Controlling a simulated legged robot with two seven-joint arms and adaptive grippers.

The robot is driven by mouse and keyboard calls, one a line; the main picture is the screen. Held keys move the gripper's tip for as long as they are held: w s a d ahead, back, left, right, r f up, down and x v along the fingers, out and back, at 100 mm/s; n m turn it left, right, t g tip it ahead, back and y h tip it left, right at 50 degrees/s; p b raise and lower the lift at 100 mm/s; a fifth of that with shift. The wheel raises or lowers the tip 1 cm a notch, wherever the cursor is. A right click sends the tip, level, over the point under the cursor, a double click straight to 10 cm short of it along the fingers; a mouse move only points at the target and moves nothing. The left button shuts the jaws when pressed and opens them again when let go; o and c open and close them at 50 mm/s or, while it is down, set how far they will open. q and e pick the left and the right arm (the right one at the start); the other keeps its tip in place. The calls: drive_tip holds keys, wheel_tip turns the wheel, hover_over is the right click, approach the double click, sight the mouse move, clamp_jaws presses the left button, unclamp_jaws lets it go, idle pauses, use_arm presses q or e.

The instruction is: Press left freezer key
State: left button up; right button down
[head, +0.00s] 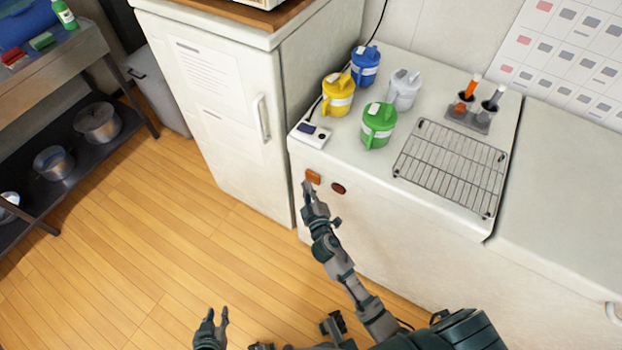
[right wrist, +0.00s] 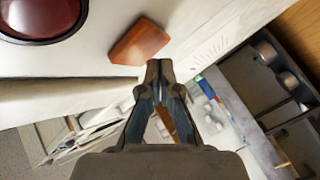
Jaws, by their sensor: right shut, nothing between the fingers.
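Two keys sit on the front face of the white freezer (head: 345,215). The left key is orange and square (head: 313,177); the other is dark red and round (head: 338,188). My right gripper (head: 307,187) is shut and empty, with its tips just below and left of the orange key. In the right wrist view the shut fingertips (right wrist: 158,68) lie close beside the orange key (right wrist: 140,42), and the round red key (right wrist: 42,12) is at the top left. I cannot tell whether the tips touch the orange key. My left gripper (head: 217,318) is open and empty, low over the floor.
On the freezer top stand yellow (head: 338,95), green (head: 378,125), blue (head: 365,66) and white (head: 404,89) mugs, a small white device (head: 311,134) and a wire rack (head: 452,166). A white cabinet (head: 215,100) stands to the left. The wooden floor (head: 150,225) is clear.

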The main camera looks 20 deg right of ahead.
drive_tip(key=shift+a, duration=0.1)
